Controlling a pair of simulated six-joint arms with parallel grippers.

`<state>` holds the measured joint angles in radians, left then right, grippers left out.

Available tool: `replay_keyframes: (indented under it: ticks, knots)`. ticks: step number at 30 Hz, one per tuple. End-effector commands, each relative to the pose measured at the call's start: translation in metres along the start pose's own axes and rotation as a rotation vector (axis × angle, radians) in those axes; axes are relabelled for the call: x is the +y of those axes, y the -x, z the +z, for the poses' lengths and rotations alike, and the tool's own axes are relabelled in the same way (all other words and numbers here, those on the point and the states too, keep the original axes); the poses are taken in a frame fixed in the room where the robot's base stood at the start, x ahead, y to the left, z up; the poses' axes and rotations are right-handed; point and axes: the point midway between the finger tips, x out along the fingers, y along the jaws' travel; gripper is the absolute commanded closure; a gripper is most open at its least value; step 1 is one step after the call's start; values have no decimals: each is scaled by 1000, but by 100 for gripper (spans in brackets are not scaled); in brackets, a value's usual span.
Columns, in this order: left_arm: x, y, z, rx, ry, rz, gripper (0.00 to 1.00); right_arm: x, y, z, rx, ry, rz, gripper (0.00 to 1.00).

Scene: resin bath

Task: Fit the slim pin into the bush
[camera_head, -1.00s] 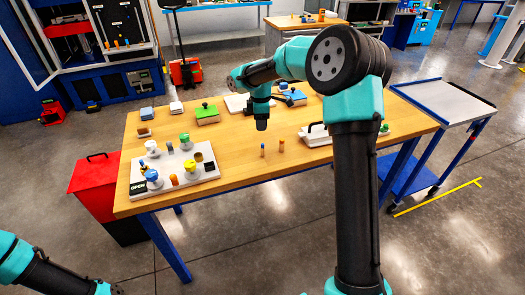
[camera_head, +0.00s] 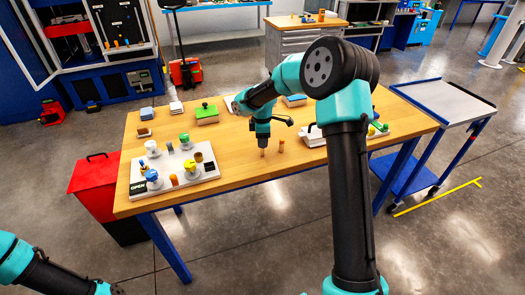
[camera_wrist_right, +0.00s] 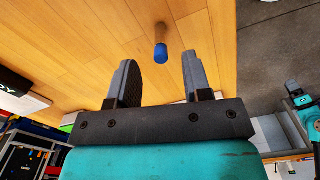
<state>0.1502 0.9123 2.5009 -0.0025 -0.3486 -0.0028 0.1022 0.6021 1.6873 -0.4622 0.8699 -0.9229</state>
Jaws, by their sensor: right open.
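A slim upright pin (camera_head: 262,153) stands on the wooden table under my right gripper (camera_head: 263,142). My right gripper (camera_wrist_right: 160,75) is open there, one finger on each side of the pin's line, with clear gaps and no contact visible. A second, orange-brown peg (camera_head: 281,146) stands just right of the pin. I cannot tell for sure which part is the bush; a brown round piece (camera_head: 198,157) sits on the white board at the left. My left gripper is outside the picture.
The white board (camera_head: 210,176) carries several coloured knobs and an orange peg (camera_head: 174,179). A white handled box (camera_head: 312,137) stands right of the pegs. The front middle of the table is clear.

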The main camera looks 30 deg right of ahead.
Motion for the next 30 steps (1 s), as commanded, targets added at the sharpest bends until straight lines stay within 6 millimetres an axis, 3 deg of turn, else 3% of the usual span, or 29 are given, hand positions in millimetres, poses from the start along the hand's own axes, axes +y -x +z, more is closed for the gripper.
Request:
replay_keyframes:
  ticks: [7,22,30]
  knots:
    - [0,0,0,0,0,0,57,-2,-29,2,0,0,-1,55]
    - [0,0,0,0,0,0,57,-1,-31,2,0,0,0,55]
    - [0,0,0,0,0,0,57,-1,-30,2,0,0,0,80]
